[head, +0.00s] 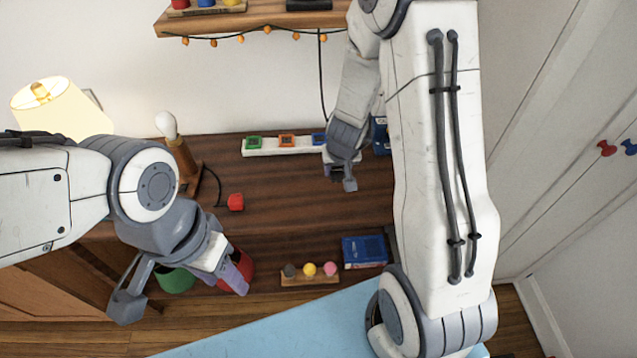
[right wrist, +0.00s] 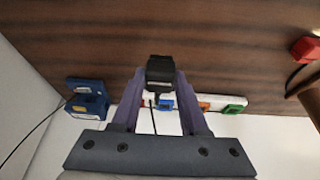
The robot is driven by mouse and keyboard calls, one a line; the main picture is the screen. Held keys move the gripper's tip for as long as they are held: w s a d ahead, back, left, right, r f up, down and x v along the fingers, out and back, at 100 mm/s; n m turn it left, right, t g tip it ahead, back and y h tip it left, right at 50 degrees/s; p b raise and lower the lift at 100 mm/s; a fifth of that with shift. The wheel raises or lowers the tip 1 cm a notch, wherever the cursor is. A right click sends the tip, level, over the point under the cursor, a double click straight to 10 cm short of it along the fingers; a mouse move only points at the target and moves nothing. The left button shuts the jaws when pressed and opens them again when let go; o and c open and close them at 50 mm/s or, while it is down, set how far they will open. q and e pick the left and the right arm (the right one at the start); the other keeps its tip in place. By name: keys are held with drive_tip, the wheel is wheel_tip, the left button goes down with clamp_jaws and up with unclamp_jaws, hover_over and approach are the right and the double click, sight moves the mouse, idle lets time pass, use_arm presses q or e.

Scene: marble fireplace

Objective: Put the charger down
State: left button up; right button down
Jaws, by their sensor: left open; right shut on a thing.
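My right gripper (right wrist: 160,82) is shut on the charger (right wrist: 160,70), a small black block between its purple fingertips, with a thin dark cord behind it. In the head view my right gripper (head: 341,176) hangs over the brown wooden surface (head: 295,195), near the right end of the white power strip; the charger cannot be made out there. The gap between charger and surface cannot be judged. My left gripper (head: 182,290) is open and empty at the lower left, over the green and red containers.
The white power strip (head: 302,150) has green, orange and blue sockets. A blue object (right wrist: 88,98) stands beside it. The wood's middle is clear.

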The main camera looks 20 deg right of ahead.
drive_tip(key=w+a+f, duration=0.3)
drive_tip(key=shift+a, duration=0.3)
wheel_tip(320, 180, down, 4)
drive_tip(key=b, duration=0.3)
drive_tip(key=shift+f+b, duration=0.5)
drive_tip(key=shift+f, duration=0.05)
drive_tip(key=shift+c, duration=2.1)
unclamp_jaws()
drive_tip(key=shift+r, duration=0.15)
